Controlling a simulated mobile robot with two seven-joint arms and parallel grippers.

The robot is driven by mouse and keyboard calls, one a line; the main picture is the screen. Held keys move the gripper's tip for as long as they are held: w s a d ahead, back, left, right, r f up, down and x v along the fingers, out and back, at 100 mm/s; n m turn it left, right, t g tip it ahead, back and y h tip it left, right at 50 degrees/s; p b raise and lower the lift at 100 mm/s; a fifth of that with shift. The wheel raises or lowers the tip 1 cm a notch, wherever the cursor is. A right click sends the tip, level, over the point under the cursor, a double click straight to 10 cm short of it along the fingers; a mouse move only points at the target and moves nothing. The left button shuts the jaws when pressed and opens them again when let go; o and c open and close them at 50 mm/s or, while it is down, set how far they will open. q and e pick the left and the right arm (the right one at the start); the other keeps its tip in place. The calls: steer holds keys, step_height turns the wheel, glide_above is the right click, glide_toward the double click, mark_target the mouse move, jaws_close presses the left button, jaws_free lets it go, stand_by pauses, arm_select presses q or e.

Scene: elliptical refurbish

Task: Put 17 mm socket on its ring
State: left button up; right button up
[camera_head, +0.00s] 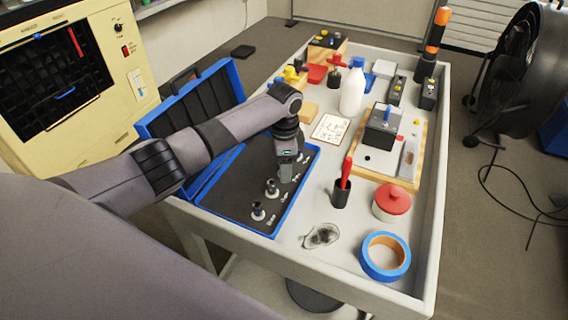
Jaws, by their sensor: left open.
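A blue-edged socket case lies open on the table. Its dark foam tray (236,207) holds a few larger sockets and several small bright pieces. One larger socket (258,211) stands near the front of the tray and another socket (272,188) stands a little behind it. I cannot tell from their size which is the 17 mm one, and no ring can be made out clearly. My left gripper (284,182) points down over the back part of the tray, just behind the sockets. It is open, and its fingertips are small and partly hidden by its body. My right gripper is not in view.
The raised case lid (190,100) stands behind my left arm. To the right are a black holder (340,192) with a red-handled tool, a red-lidded jar (392,201), blue tape (385,256) and a clear bag (321,236). A white bottle (352,92) stands farther back.

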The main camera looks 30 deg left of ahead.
arm_select(q)
step_height(320, 180, up, 12)
steer(key=shift+r, duration=0.2)
steer(key=shift+s+f, duration=0.1)
stand_by(0.7)
